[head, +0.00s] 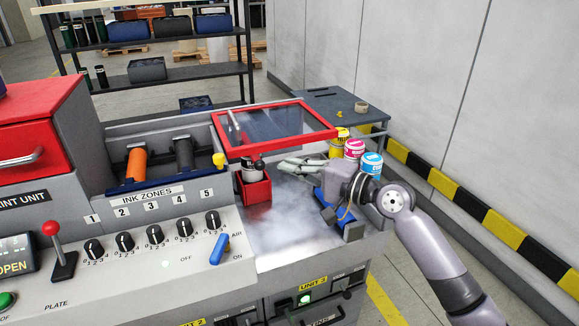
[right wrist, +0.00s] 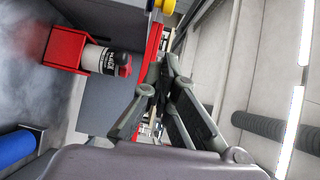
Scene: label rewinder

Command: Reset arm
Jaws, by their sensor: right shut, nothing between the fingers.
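My right gripper (head: 285,165) is shut and empty, above the grey metal top of the press and just below the red-framed clear cover (head: 272,132). In the right wrist view its closed fingers (right wrist: 165,75) point away from the camera. A red holder (head: 253,188) with a black-and-white can stands left of the fingertips, apart from them as far as I can tell. The can (right wrist: 100,58) shows its label and dark cap in the right wrist view. My left gripper is not in view.
Yellow (head: 339,146), magenta (head: 354,149) and cyan (head: 372,164) cans stand behind my right wrist. A blue roller (head: 333,218) lies below it. The panel has black knobs, a blue switch (head: 220,248) and a red-knobbed lever (head: 61,247). A grey table (head: 335,101) stands behind; a wall is at right.

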